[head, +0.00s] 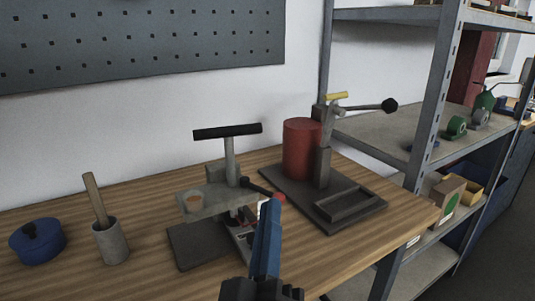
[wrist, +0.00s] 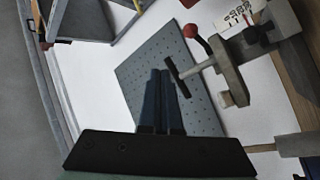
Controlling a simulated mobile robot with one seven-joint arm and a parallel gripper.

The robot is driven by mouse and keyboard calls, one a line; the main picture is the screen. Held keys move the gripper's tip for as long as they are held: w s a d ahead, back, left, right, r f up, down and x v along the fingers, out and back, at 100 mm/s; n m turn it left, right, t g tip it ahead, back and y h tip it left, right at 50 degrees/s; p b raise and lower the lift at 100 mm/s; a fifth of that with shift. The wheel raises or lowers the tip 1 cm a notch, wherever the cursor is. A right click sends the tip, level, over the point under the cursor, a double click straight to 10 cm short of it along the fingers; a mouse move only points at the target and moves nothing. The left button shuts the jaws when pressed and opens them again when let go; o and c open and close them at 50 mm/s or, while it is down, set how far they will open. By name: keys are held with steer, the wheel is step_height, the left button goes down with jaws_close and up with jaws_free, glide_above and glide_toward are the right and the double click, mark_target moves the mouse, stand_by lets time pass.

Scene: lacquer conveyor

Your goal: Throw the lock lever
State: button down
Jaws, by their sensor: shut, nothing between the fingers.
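A grey fixture (head: 215,198) with a black T-handle (head: 228,131) stands on the wooden bench. A short dark lever with a red knob (head: 277,196) sticks out of its right side. I take this as the lock lever. The red knob also shows in the wrist view (wrist: 190,31), and so does the T-handle (wrist: 178,78). My gripper (head: 270,206) has blue fingers, shut and empty. In the head view its tips overlap the area just below the red knob. In the wrist view the fingertips (wrist: 161,73) are clearly apart from the knob.
To the right stands a dark-based device with a red cylinder (head: 302,150), a black-ball lever (head: 389,105) and a shallow tray (head: 346,204). A blue pot (head: 37,242) and a grey cup with a wooden stick (head: 111,241) stand at left. A metal shelf (head: 436,100) borders the bench's right end.

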steer(key=s+a+f+n+g+y+p, duration=0.15)
steer(key=s+a+n+g+p, duration=0.45)
steer(key=p, duration=1.3)
steer(key=n+t+p, duration=0.1)
steer(key=n+t, duration=0.1)
steer(key=n, duration=0.1)
glide_toward(270, 195)
steer(key=w+a, duration=0.3)
steer(key=shift+w+d+h+p, duration=0.15)
steer(key=shift+w+d+p, duration=0.4)
steer(key=shift+d, duration=0.2)
steer(key=shift+w+d+h+p, duration=0.1)
steer(key=shift+w+d+p, duration=0.5)
steer(key=shift+d, duration=0.15)
steer(key=shift+r+p, duration=0.1)
steer(key=shift+p, duration=0.65)
steer(key=shift+d+y+p, duration=0.15)
steer(key=shift+y+p, duration=0.25)
steer(key=shift+p, duration=0.1)
